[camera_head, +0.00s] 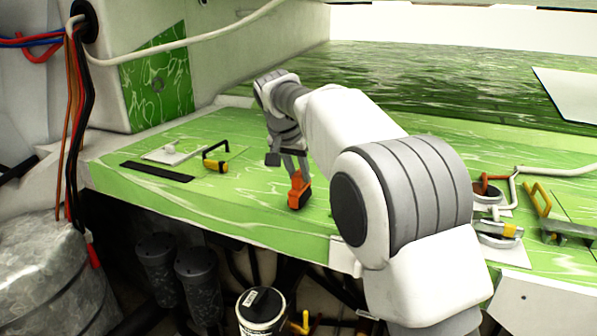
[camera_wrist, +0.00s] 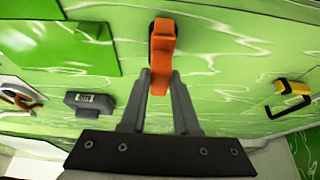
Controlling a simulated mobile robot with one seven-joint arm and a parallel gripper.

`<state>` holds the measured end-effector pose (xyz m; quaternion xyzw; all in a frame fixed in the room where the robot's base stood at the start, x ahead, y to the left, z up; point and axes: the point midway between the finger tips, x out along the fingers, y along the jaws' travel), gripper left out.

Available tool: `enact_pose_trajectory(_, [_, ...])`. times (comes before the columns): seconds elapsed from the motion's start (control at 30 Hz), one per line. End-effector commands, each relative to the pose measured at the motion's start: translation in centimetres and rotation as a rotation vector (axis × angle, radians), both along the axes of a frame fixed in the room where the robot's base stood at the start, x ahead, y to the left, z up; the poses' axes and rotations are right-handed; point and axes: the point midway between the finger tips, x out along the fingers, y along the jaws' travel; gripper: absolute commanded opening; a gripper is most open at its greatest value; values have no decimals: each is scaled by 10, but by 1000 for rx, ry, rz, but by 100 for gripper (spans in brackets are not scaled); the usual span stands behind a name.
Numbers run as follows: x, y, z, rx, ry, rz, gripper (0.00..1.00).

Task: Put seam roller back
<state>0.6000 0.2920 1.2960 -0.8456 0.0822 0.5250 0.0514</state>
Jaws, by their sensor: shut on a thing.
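My gripper (camera_head: 288,166) is shut on an orange and black tool (camera_head: 299,190), low over the front part of the green bench top. In the wrist view, the fingertips (camera_wrist: 160,78) pinch the tool's orange body (camera_wrist: 162,50), and its dark end points away from me. Whether it touches the bench is unclear. A piece with a bent black frame and a yellow cylinder (camera_head: 216,165), roller-like in shape, lies on the bench to the left of my gripper. It shows at the right of the wrist view (camera_wrist: 293,88), apart from the fingers. I cannot tell for sure which one is the seam roller.
A black strip (camera_head: 157,172) and a white plate with a knob (camera_head: 172,153) lie at the bench's left. My arm hides the bench's middle. A yellow handle (camera_head: 538,199) and metal parts lie at the right. A grey labelled block (camera_wrist: 90,102) shows in the wrist view.

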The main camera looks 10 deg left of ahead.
Motion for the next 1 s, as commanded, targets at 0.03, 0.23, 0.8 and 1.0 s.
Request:
enact_pose_trajectory(0.03, [0,0,0,1,-1,0,0])
enact_pose_trajectory(0.23, [0,0,1,0,-1,0,0])
enact_pose_trajectory(0.8, [0,0,-3,0,-1,0,0])
enact_pose_trajectory(1.0, [0,0,-5,0,-1,0,31])
